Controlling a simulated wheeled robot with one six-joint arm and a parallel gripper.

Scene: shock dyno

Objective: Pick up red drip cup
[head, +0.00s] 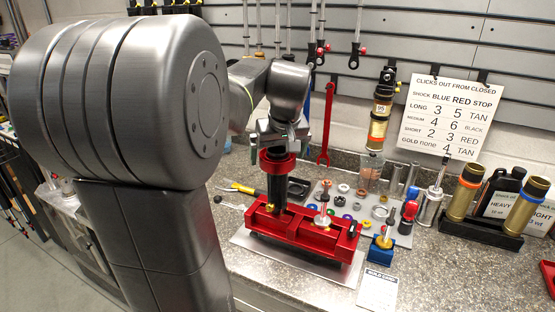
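A round red cup-like piece (277,164), which looks like the red drip cup, sits around the upper part of a dark upright cylinder (277,191). The cylinder stands in the left part of a red vise-like fixture (305,232) on the counter. My gripper (277,148) points down right over the red piece, at or just above its rim. Its fingertips are small and partly hidden, so I cannot tell whether they touch or grip it.
The red fixture rests on a metal plate (262,245). A grey mat with small rings and parts (345,190) lies behind it. A blue block (380,250), a red-topped tool (409,215) and gold cylinders in a black stand (480,228) stand to the right. The front right counter (450,285) is clear.

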